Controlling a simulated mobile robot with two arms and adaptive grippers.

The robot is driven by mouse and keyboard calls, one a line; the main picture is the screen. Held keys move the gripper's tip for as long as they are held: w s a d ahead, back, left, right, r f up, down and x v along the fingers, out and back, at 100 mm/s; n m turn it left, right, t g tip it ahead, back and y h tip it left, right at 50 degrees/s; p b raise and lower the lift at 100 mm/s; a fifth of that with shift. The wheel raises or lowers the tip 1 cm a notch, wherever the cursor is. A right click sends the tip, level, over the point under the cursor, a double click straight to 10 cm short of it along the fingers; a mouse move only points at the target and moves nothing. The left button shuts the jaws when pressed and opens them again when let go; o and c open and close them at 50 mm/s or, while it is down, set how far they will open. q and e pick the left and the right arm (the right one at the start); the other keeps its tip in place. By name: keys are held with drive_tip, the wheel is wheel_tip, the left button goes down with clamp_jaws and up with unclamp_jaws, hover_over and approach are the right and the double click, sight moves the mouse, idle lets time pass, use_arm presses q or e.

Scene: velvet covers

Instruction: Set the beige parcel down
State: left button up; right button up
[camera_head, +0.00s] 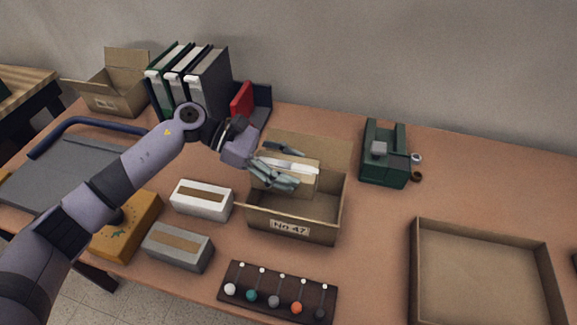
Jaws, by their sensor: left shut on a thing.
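My left gripper (280,168) reaches in from the left and is shut on the beige parcel (302,178), a small box with a pale strip along its top. The parcel is at the back part of an open cardboard box (289,227) labelled "No 47". The fingers cover part of the parcel, and I cannot tell whether its underside touches the box floor. My right gripper is not in view.
A white parcel (202,200) and a grey parcel (178,247) lie left of the box. A rack of coloured balls (277,293) lies in front. A green device (385,153) and an open tray (482,226) are to the right. Binders (207,80) stand behind. Tabletop between box and tray is clear.

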use_arm(q)
drive_tip(key=shift+f, duration=0.1)
drive_tip(key=o, duration=1.6)
drive_tip(key=shift+c, duration=0.2)
drive_tip(key=shift+r+p, duration=0.35)
drive_tip(key=shift+p, duration=0.05)
drive_tip(key=shift+r+p, duration=0.4)
drive_tip(key=shift+p, duration=0.2)
drive_tip(key=b+v, duration=0.3)
drive_tip(key=v, duration=0.9)
drive_tip(key=shift+b, duration=0.35)
drive_tip(key=shift+f, duration=0.1)
